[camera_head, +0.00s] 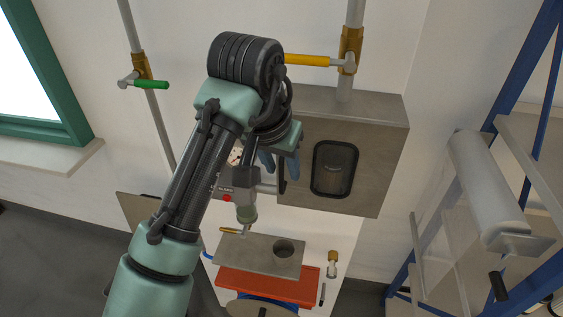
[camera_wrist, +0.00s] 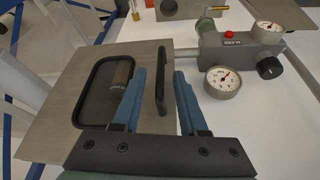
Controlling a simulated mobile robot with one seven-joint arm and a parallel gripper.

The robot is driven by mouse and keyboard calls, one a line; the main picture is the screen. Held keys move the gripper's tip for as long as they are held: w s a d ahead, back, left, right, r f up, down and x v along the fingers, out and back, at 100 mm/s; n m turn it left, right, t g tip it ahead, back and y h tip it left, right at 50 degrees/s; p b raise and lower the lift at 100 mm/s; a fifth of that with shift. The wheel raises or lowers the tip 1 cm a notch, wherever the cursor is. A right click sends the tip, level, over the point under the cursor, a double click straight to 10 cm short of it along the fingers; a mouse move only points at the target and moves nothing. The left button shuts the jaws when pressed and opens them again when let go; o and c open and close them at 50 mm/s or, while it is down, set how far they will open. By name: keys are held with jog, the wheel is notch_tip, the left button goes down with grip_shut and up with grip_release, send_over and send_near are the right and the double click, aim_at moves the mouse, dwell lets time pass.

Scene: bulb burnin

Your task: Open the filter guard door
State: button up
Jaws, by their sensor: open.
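The filter guard door (camera_head: 368,190) is a flat grey-tan panel on the front of a wall box, with a dark-framed window. It looks shut in the head view. In the wrist view the door (camera_wrist: 70,75) fills the left, with a brown cylinder (camera_wrist: 121,72) behind the window. Its dark bar handle (camera_wrist: 161,65) stands at the door's right edge there. My gripper (camera_wrist: 160,75) is open with blue fingers, and the handle appears between them; contact cannot be told. In the head view my gripper (camera_head: 278,165) is at the door's left edge, partly hidden by my arm.
A grey gauge unit (camera_wrist: 238,55) with dials and a red button sits close beside the handle. Yellow (camera_head: 305,60) and green (camera_head: 150,84) valve levers are on pipes. Below are a plate with a hole (camera_head: 262,262) and a red tray (camera_head: 265,288). A blue-framed rack (camera_head: 535,60) stands right.

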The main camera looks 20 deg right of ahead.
grip_shut()
dwell(1.4)
